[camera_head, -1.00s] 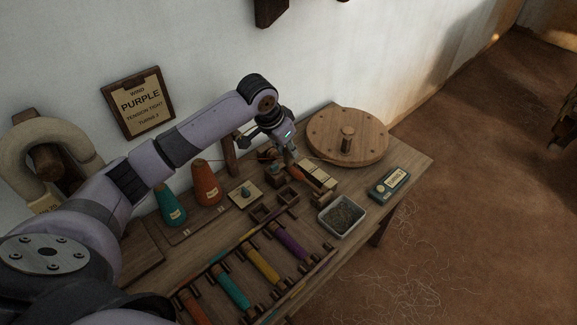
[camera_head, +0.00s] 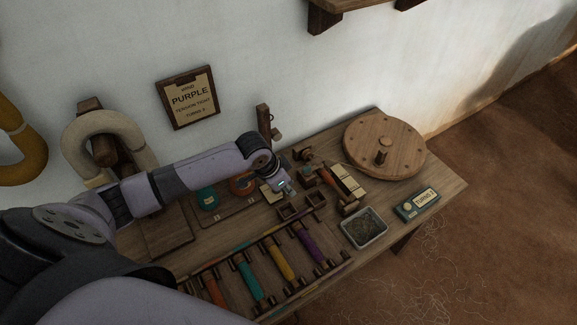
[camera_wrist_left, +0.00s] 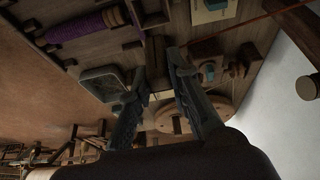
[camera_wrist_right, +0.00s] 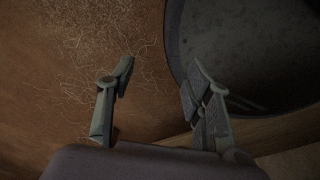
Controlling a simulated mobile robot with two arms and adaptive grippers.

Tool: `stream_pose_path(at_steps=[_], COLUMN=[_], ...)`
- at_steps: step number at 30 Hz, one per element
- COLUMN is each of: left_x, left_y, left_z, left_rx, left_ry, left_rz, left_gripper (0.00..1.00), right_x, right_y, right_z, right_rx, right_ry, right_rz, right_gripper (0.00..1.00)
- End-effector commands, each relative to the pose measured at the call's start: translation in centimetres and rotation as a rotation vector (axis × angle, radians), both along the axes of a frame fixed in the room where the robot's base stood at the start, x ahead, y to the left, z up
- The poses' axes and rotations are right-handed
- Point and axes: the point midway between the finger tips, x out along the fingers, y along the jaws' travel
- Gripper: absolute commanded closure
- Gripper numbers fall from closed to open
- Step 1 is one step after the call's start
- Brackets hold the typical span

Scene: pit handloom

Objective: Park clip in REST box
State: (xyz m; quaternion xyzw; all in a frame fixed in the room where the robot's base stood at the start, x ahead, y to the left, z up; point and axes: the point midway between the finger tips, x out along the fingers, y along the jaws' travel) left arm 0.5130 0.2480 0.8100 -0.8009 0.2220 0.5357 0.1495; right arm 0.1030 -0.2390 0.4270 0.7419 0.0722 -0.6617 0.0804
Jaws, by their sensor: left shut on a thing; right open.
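My left gripper (camera_head: 285,190) hangs over the bench, just behind two small open wooden boxes (camera_head: 287,213). The boxes also show in the left wrist view (camera_wrist_left: 150,12), beyond the fingertips. I cannot read which one is marked REST. My right gripper (camera_wrist_right: 160,80) is open and empty, over the brown floor.
A tray (camera_head: 364,240), a TURNS card (camera_head: 418,204) and a round wooden disc (camera_head: 400,147) stand to the right. Coloured spools, one purple (camera_head: 307,241), line the front. Orange (camera_head: 243,184) and teal cones (camera_head: 207,198) stand near the arm. A PURPLE sign (camera_head: 188,98) hangs behind.

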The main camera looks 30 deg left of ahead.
Motion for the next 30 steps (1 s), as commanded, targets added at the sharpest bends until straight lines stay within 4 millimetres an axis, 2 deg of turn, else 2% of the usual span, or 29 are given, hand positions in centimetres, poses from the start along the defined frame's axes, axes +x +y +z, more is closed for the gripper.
stream_pose_path(at_steps=[9, 22, 30], left_x=[0.0, 0.0, 0.0], left_y=[0.0, 0.0, 0.0], left_z=[-1.8, -5.5, -7.7], left_rx=[0.0, 0.001, 0.0], left_ry=[-0.001, -0.002, 0.0], left_rz=[-0.001, -0.001, 0.001], left_gripper=[0.98, 0.98, 0.98], right_x=[-2.7, -1.4, -1.3], right_y=[0.2, 0.8, 0.7], right_z=[-2.2, -6.4, -6.7], right_rx=[0.001, 0.008, 0.008], right_ry=[0.039, 0.019, 0.018], right_rz=[-0.001, -0.002, -0.002], right_gripper=[0.53, 0.53, 0.53])
